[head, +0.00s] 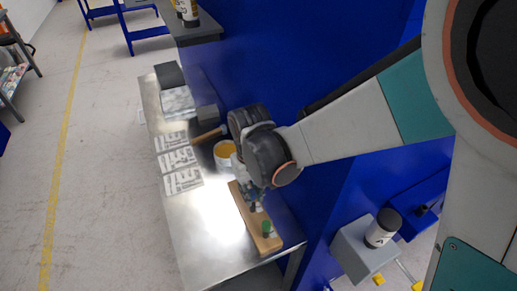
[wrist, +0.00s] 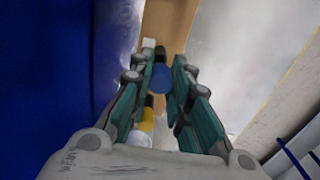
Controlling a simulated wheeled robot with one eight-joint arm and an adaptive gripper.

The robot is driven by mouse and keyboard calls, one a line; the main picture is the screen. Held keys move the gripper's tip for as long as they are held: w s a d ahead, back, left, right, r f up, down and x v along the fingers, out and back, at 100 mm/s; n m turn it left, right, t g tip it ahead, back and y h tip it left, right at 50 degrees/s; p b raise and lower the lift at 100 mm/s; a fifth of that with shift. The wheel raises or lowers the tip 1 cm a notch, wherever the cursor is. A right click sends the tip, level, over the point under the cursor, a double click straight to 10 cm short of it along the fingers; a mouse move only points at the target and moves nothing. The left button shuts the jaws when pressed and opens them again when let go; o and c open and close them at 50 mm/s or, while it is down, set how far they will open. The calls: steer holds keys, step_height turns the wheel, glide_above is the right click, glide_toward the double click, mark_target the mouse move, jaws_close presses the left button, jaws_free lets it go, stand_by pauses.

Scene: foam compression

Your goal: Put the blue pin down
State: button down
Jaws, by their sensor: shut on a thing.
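The blue pin (wrist: 160,77) shows in the wrist view as a round blue top between the teal fingertips of my gripper (wrist: 159,80). My gripper is shut on it. A wooden board (wrist: 165,22) lies beyond the fingers, with a white piece (wrist: 149,44) and a dark piece beside the pin. In the head view the board (head: 262,237) lies on the metal table, with a green piece (head: 267,227) near its front end. My gripper is over the board's far part there, mostly hidden by my wrist. I cannot tell whether the pin touches the board.
The metal table (head: 200,222) stands against a blue wall (head: 270,60). The table's left front is clear. A grey box (head: 355,250) stands at the right.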

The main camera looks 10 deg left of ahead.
mark_target(252, 192)
steer(key=c, duration=1.5)
jaws_free()
steer(key=shift+r, duration=0.1)
step_height(252, 192, up, 13)
steer(key=p, duration=0.9)
steer(key=shift+s+r+p, duration=0.1)
steer(key=shift+p, duration=0.2)
steer(key=shift+s, duration=0.1)
